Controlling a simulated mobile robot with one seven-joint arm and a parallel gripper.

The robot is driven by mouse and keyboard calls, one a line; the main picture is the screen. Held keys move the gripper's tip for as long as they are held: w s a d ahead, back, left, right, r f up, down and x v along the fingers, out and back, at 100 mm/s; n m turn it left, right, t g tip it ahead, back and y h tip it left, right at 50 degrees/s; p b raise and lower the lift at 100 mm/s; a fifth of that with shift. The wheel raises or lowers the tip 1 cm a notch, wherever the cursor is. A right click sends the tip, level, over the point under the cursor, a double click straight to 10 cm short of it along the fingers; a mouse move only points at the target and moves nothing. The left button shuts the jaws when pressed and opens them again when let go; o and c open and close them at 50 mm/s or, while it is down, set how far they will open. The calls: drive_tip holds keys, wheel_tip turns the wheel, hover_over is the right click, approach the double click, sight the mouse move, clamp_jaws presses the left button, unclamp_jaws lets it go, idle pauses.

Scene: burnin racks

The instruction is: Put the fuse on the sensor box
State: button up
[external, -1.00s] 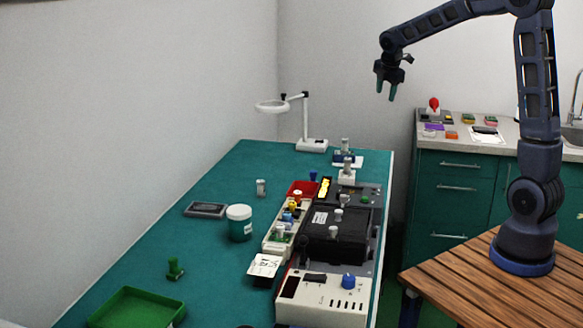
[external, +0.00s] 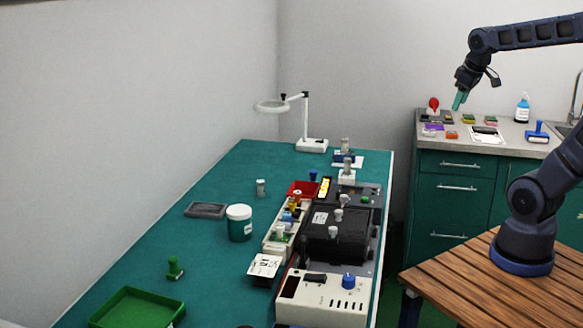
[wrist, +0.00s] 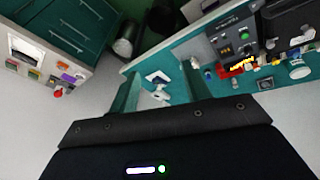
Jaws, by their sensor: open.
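My gripper (external: 460,100) hangs high in front of the back counter, fingers pointing down, open and empty. In the wrist view its two teal fingers (wrist: 160,92) are spread apart with nothing between them. Several small grey cylinders could be the fuse; I cannot tell which. One cylinder (external: 261,188) stands alone on the green bench; others stand on the equipment, such as one (external: 346,165) near the far end and one (external: 333,232) on the black box (external: 350,238). I cannot tell which box is the sensor box.
The green bench (external: 210,240) holds a white-lidded jar (external: 239,222), a green tray (external: 137,308), a red bin (external: 301,188), a white power unit (external: 322,298) and a magnifier lamp (external: 304,120). The back counter (external: 508,146) carries several small items. The bench's left side has free room.

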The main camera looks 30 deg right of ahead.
drive_tip(key=s+f+m, duration=0.3)
drive_tip(key=s, duration=0.4)
drive_tip(key=shift+s+a+m+y, duration=0.2)
drive_tip(key=shift+s+m+y, duration=0.1)
drive_tip(key=shift+m, duration=0.1)
